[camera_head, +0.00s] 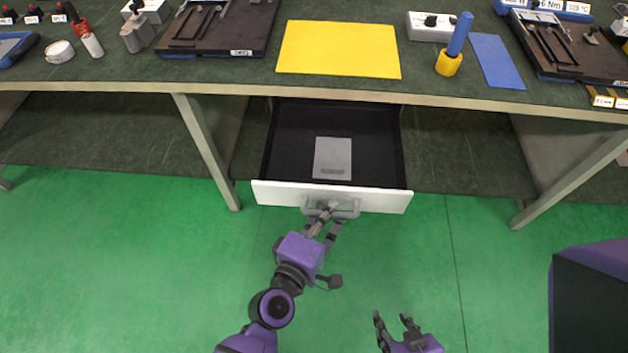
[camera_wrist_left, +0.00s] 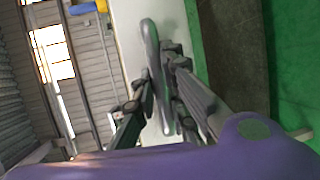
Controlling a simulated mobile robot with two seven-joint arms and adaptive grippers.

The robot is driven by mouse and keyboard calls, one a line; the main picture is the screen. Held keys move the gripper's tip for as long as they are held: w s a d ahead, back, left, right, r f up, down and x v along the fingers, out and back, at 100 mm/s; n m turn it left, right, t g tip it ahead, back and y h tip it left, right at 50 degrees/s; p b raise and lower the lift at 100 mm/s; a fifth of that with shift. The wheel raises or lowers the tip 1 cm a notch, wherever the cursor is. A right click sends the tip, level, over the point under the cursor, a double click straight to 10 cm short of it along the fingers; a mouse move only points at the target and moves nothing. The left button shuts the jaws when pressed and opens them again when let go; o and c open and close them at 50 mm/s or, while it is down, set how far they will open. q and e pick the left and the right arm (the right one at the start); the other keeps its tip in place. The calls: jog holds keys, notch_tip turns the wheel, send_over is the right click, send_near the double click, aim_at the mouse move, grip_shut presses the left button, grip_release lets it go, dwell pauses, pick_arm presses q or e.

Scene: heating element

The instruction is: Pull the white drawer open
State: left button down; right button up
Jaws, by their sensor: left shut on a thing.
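The white drawer (camera_head: 280,193) under the workbench stands pulled out, with its dark inside showing. A grey flat plate (camera_head: 333,158) lies in it. My left gripper (camera_head: 325,212) is at the drawer's front, shut on the grey handle (camera_head: 345,208). In the left wrist view the fingers (camera_wrist_left: 163,90) close around the handle bar (camera_wrist_left: 151,45), beside the white drawer front (camera_wrist_left: 131,38). My right gripper (camera_head: 396,325) is apart from the drawer at the bottom, with its fingers spread and nothing between them.
The workbench (camera_head: 200,88) carries a yellow mat (camera_head: 338,50), a blue mat (camera_head: 497,60), a blue-handled tool in a yellow holder (camera_head: 449,63) and dark trays (camera_head: 215,30). Table legs (camera_head: 208,150) stand left and right of the drawer. The green floor in front is clear.

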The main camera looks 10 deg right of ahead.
pick_arm(q)
jog(key=c, duration=1.8)
grip_release()
jog(key=shift+r, duration=0.1)
jog(key=shift+o, duration=0.2)
jog(key=shift+a, duration=0.1)
jog(key=v, duration=1.1)
jog(key=shift+s+a, duration=0.2)
jog(key=shift+s, duration=0.15)
